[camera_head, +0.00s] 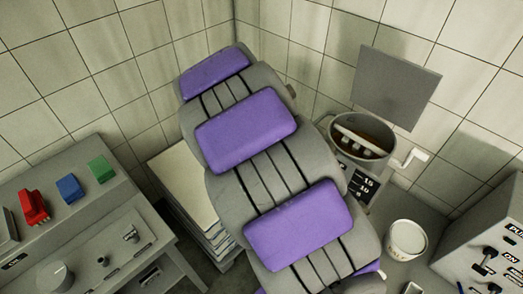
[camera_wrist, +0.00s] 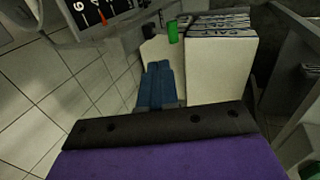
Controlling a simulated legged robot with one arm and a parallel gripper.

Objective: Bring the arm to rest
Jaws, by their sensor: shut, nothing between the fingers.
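My gripper (camera_wrist: 160,68) shows in the wrist view as two blue fingers side by side. They are shut with nothing between them. They point toward a pale block-like stack (camera_wrist: 222,68), which looks near, though I cannot tell the exact gap. I do not see the fingers in the head view. A long grey segmented form with purple pads covers the middle of the head view and hides what is behind it.
A grey console (camera_head: 75,215) with red, blue and green blocks stands at left. A pale stack (camera_head: 183,190) is beside it. A pot (camera_head: 340,123) with a crank, a white tub (camera_head: 406,239) and another console (camera_head: 495,240) stand at right. Tiled walls close the back.

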